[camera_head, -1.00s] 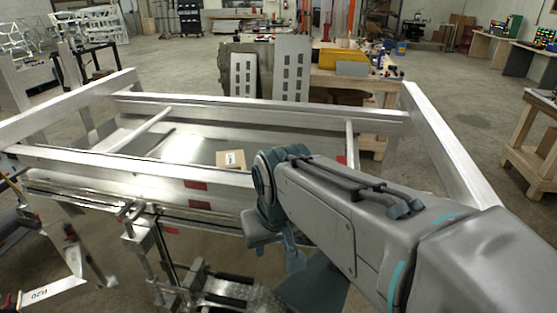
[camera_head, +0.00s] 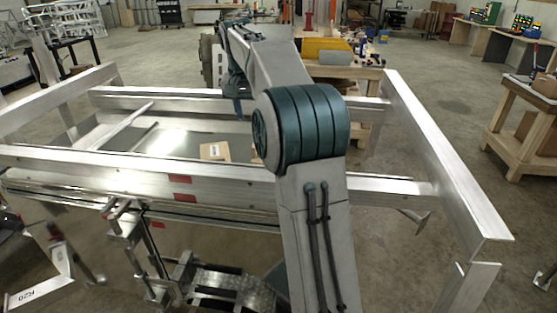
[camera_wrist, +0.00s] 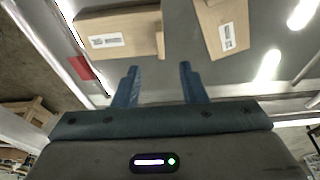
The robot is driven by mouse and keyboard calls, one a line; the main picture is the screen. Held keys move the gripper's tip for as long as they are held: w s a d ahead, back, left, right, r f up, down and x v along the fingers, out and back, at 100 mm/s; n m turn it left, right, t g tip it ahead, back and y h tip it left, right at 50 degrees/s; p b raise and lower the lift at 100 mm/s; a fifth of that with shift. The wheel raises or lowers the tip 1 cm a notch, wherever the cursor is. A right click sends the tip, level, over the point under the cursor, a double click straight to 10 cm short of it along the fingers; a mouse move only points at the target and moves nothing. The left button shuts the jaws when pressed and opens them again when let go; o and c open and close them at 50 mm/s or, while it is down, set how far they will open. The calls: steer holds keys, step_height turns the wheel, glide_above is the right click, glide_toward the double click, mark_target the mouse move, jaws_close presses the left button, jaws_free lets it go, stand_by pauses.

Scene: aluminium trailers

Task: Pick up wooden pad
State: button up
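A light brown wooden pad with a white label (camera_head: 215,151) lies on the sheet inside the aluminium trailer frame in the head view. The wrist view shows two such labelled pads: one at upper left (camera_wrist: 120,44) and one at upper right (camera_wrist: 224,14). I cannot tell which of them is the one in the head view. My gripper (camera_wrist: 158,84) is open and empty in the wrist view, its blue fingers apart below the gap between the pads and not on either. In the head view the gripper (camera_head: 238,106) is partly visible beyond the pad, above the frame.
Aluminium beams surround the sheet, with a front beam (camera_head: 120,169) and a right rail (camera_head: 440,150). My arm hides part of the frame's middle and right. A wooden workbench (camera_head: 366,90) stands behind, another table (camera_head: 519,140) at right.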

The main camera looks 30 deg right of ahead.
steer(key=x, duration=0.8)
steer(key=shift+w+d+f, duration=0.15)
steer(key=shift+w+f, duration=0.05)
steer(key=x, duration=0.1)
steer(key=p+x, duration=0.2)
steer(key=x, duration=0.1)
steer(key=shift+w+d, duration=0.2)
steer(key=shift+w, duration=0.1)
steer(key=shift+f, duration=0.5)
steer(key=shift+w, duration=0.1)
jaws_close()
